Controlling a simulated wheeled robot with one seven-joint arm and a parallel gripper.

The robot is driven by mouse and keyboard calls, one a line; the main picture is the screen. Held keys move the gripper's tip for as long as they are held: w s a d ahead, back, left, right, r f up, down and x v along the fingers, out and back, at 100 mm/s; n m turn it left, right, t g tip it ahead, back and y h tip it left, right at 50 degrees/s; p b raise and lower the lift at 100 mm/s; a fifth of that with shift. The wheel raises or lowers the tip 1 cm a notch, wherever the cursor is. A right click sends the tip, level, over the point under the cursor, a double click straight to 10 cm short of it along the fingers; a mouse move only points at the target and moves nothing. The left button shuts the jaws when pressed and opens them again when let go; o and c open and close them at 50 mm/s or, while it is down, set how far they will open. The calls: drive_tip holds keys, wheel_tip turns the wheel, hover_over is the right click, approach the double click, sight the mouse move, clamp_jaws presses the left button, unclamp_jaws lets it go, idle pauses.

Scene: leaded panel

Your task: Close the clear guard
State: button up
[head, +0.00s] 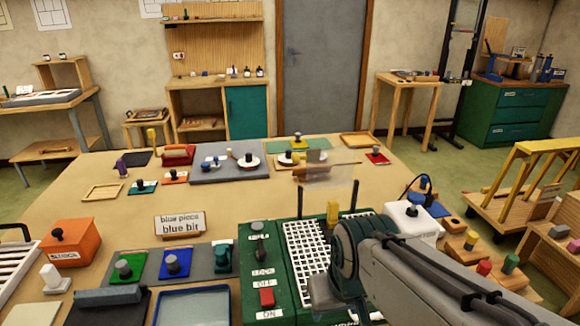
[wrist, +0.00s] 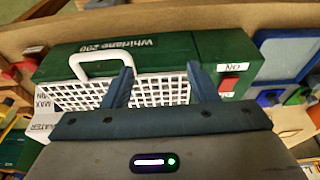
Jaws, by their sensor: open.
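The green machine (head: 270,270) stands at the near edge of the table, with a white grid (head: 305,250) on top. A clear guard (head: 331,175) appears as a faint see-through pane standing up above the machine's far end, between two thin dark uprights. In the wrist view the machine (wrist: 180,55) carries the name "Whirlane 200", with the white grid (wrist: 155,92) below it. My gripper (wrist: 163,82) is open and empty, with its fingers over the grid. My arm hides the gripper and part of the machine in the head view.
A red switch (head: 267,297) sits on the machine's left side, marked ON and OFF, with a dark knob (head: 258,229) above it. A white U-shaped handle (wrist: 100,65) shows near my fingers. A yellow piece (head: 332,212) stands behind the grid. A white box (head: 412,219) stands right.

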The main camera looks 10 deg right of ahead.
drive_tip(key=shift+r, duration=0.1)
drive_tip(key=c, duration=0.5)
drive_tip(key=w+r, duration=0.3)
drive_tip(key=shift+p, duration=0.3)
clamp_jaws()
drive_tip(key=w+r+n+t+p, duration=0.1)
drive_tip(key=w+r+p, duration=0.1)
drive_tip(key=w+r, duration=0.65)
drive_tip(key=w+a+r+t+p, duration=0.1)
drive_tip(key=w+r, duration=0.4)
drive_tip(key=w, duration=0.7)
drive_tip(key=w+r+n+t+p, duration=0.1)
drive_tip(key=w+r+p, duration=0.1)
drive_tip(key=w+r, duration=0.65)
drive_tip(key=w+p+x, duration=0.1)
drive_tip(key=p+x, duration=0.1)
drive_tip(key=x, duration=1)
drive_tip(key=shift+y, duration=0.3)
drive_tip(key=shift+s+a, duration=0.1)
drive_tip(key=shift+s, duration=2.1)
